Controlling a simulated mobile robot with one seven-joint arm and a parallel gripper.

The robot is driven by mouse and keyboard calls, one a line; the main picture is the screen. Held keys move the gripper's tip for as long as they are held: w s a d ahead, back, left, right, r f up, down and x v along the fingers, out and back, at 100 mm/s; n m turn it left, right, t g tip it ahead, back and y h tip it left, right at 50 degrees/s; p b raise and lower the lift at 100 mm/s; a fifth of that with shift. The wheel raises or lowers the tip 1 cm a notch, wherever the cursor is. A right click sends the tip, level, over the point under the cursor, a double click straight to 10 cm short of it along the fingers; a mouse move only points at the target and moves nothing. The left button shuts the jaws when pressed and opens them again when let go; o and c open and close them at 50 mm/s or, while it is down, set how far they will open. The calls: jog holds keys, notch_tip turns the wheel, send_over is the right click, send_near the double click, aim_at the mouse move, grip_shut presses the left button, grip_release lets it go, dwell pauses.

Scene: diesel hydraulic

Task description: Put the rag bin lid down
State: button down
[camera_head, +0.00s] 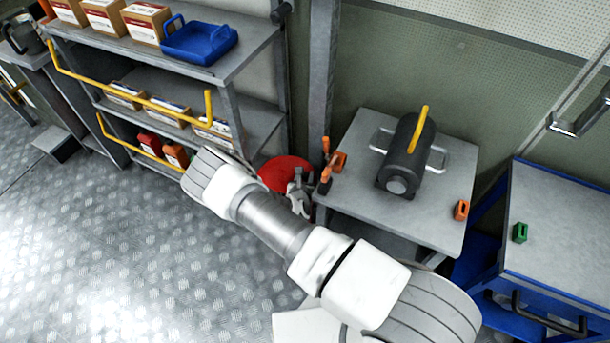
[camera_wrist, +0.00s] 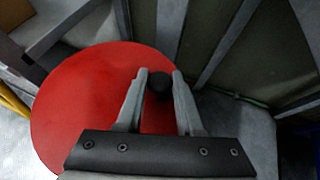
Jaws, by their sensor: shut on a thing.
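The rag bin lid (camera_head: 286,173) is a round red disc, low between the shelf rack and the grey table. In the wrist view the lid (camera_wrist: 75,105) fills much of the left and middle, with a black knob (camera_wrist: 159,84) on it. My gripper (camera_wrist: 158,88) has its two fingers either side of the knob, shut on it. In the head view my gripper (camera_head: 300,188) is at the lid's right edge, partly behind my arm. The bin below the lid is hidden, so I cannot tell whether the lid rests on it.
A shelf rack (camera_head: 255,55) with yellow rails stands left of the lid. A grey table (camera_head: 440,210) holding a dark cylinder with a yellow handle (camera_head: 408,150) and orange clamps (camera_head: 328,165) is close on the right. A grey post (camera_head: 320,70) rises behind. Open floor (camera_head: 120,240) lies front left.

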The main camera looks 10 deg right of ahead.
jog(key=shift+f+b, duration=0.3)
jog(key=shift+f, duration=0.15)
jog(key=shift+c, duration=2.3)
grip_release()
jog(key=shift+s, duration=0.1)
jog(key=shift+s+a+r, duration=0.1)
jog(key=shift+s+r, duration=0.1)
jog(key=shift+s, duration=0.1)
jog(key=p+v, duration=0.1)
jog(key=v, duration=0.2)
jog(key=shift+s+f, duration=0.1)
jog(key=s+a+p, duration=0.1)
jog(key=s+a, duration=0.2)
jog(key=s, duration=0.7)
jog(key=shift+s+p, duration=0.35)
jog(key=shift+p, duration=0.05)
jog(key=shift+f, duration=0.1)
